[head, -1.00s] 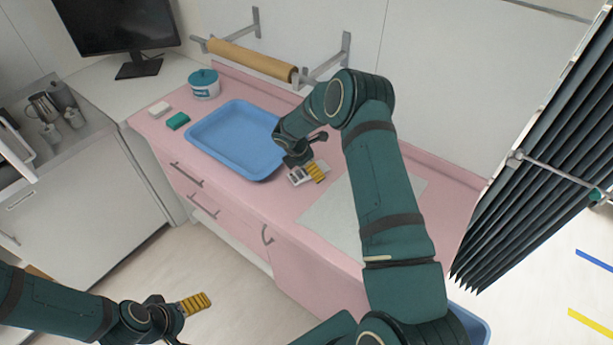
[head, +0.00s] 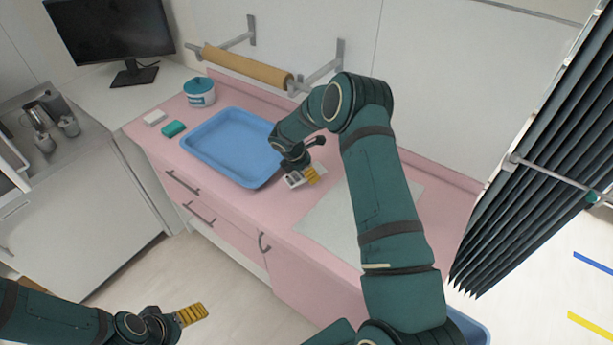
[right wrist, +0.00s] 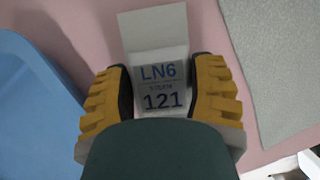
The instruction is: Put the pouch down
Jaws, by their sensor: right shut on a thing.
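The pouch (right wrist: 160,88) is a pale packet printed "LN6" and "121", with a plain flap at its far end. In the right wrist view it lies between the yellow ridged fingers of my right gripper (right wrist: 160,98), which is shut on it. In the head view my right gripper (head: 307,177) points down over the pink counter, just right of the blue tray, and the pouch (head: 293,181) shows partly beside the fingers. I cannot tell whether the pouch touches the counter. My left gripper (head: 190,314) is low over the floor; its finger gap cannot be made out.
The blue tray (head: 256,186) is empty. A grey-white mat (head: 325,228) lies right of the pouch. A teal-lidded tub (head: 200,93), a green block (head: 173,129) and a white block (head: 155,118) stand at the left. A paper roll (head: 248,66) hangs on the wall behind.

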